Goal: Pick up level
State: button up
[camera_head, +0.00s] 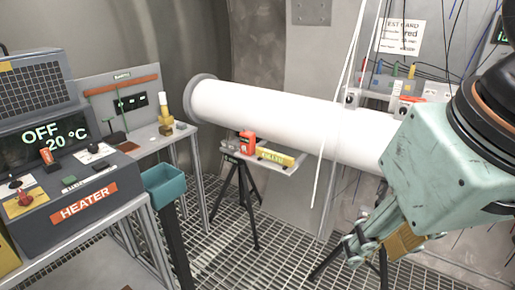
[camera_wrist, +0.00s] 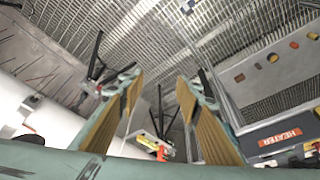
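The level looks to be the yellow bar (camera_head: 276,156) with dark lettering, lying on a small pale shelf (camera_head: 264,148) on a black tripod under the white pipe. A red-orange object (camera_head: 247,143) stands on the same shelf, left of the bar. My gripper (camera_head: 373,246) is at the lower right in the head view, to the right of the shelf and apart from it. In the wrist view its two yellow-padded fingers (camera_wrist: 160,78) are spread with nothing held. Small yellow and red items (camera_wrist: 150,144) on the shelf show between the fingers, partly hidden.
A thick white pipe (camera_head: 280,112) runs above the shelf. At left are a heater console (camera_head: 65,185), a teal bin (camera_head: 164,186) and a side bench (camera_head: 150,140). White cables (camera_head: 335,130) hang in front of the pipe. The grated floor (camera_head: 240,250) is open around the tripod.

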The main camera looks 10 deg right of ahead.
jog(key=shift+w+r, duration=0.1)
jog(key=w+a+r+m+y+p, duration=0.1)
jog(key=w+r+m+p, duration=0.35)
jog(key=w, duration=1.45)
jog(key=w+a+m+y+p, duration=0.15)
jog(key=w+m, duration=0.65)
jog(key=w, duration=1.1)
jog(key=w+d+f+m+y+p, duration=0.1)
jog(key=w+f+m, duration=0.25)
jog(key=w, duration=0.55)
jog(key=w+d+f+m+p, duration=0.1)
jog(key=w+d+f+m, duration=0.2)
jog(key=w, duration=0.6)
jog(key=m+p, duration=0.3)
jog(key=m, duration=0.4)
send_near(275, 153)
jog(key=shift+s+d+r+y, duration=0.25)
jog(key=shift+d+r, duration=0.2)
jog(key=shift+r, duration=0.2)
jog(key=shift+s+d+r+y, duration=0.2)
jog(key=shift+d+r, duration=0.3)
jog(key=shift+r, duration=0.15)
jog(key=shift+f, duration=0.1)
jog(key=shift+b+x, duration=0.75)
jog(key=shift+x, duration=3.5)
jog(key=shift+a+f, duration=0.1)
